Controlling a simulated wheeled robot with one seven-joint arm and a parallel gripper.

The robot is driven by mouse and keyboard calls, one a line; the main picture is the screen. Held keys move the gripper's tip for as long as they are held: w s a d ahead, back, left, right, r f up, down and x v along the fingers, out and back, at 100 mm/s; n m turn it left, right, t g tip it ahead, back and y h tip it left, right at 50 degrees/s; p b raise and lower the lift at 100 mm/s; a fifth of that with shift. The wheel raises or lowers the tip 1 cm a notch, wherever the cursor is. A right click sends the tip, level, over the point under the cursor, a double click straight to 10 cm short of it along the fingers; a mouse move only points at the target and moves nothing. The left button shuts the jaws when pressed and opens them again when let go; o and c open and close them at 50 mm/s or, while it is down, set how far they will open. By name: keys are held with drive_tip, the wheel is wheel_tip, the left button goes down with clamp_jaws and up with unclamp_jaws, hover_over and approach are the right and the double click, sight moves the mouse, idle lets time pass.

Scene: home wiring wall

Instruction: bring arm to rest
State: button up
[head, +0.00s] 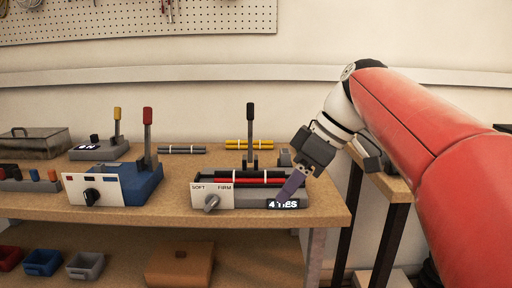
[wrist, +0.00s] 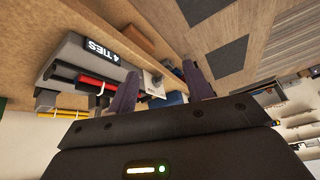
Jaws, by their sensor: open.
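The device also shows at the left of the wrist view (wrist: 75,62). I cannot tell whether a finger touches it.
A blue device (head: 130,186) with a red-handled lever stands left on the bench (head: 160,220). Behind are a yellow-levered device (head: 100,149), a grey bundle (head: 181,149) and a yellow bundle (head: 249,144). Small bins (head: 85,265) and a brown box (head: 180,264) sit below.

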drive_tip(key=s+d+f+m+t+h, duration=0.2)
drive_tip(key=s+d+f+m+h, duration=0.1)
drive_tip(key=s+f+m, duration=0.3)
drive_tip(key=s+d+f+m+t+h, duration=0.2)
drive_tip(key=s+d+f+m, duration=0.3)
drive_tip(key=s+f, duration=0.5)
wheel_tip(320, 180, down, 4)
drive_tip(key=shift+d+f+m+h, duration=0.1)
drive_tip(key=shift+d+m+h, duration=0.3)
drive_tip(key=shift+m, duration=0.8)
